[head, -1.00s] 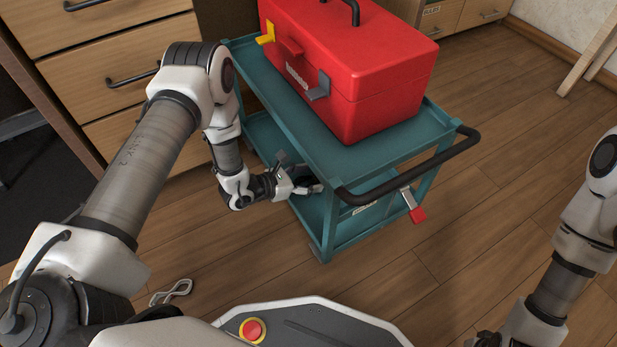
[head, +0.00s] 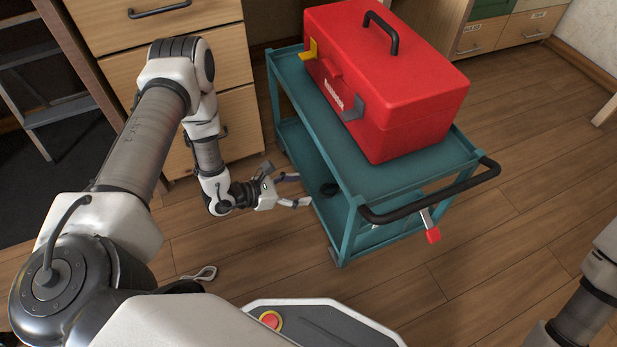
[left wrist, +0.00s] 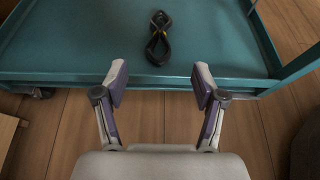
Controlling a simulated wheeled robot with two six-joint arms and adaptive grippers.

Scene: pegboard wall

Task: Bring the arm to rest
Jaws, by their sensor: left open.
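My left gripper (head: 297,189) is open and empty beside the left side of the teal cart, just outside its lower shelf. In the left wrist view its two fingers (left wrist: 159,85) stand apart with floor between them. A coiled black cable (left wrist: 158,38) lies on the cart's lower shelf ahead of the fingers, clear of them; it shows small and dark in the head view (head: 329,189). My right arm (head: 590,300) shows only in part at the lower right of the head view, and its gripper is out of frame.
The teal cart (head: 350,165) carries a red toolbox (head: 390,85) on its top shelf and has a black handle (head: 435,200). Wooden drawers (head: 235,110) stand behind my left arm. Open floor is at right.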

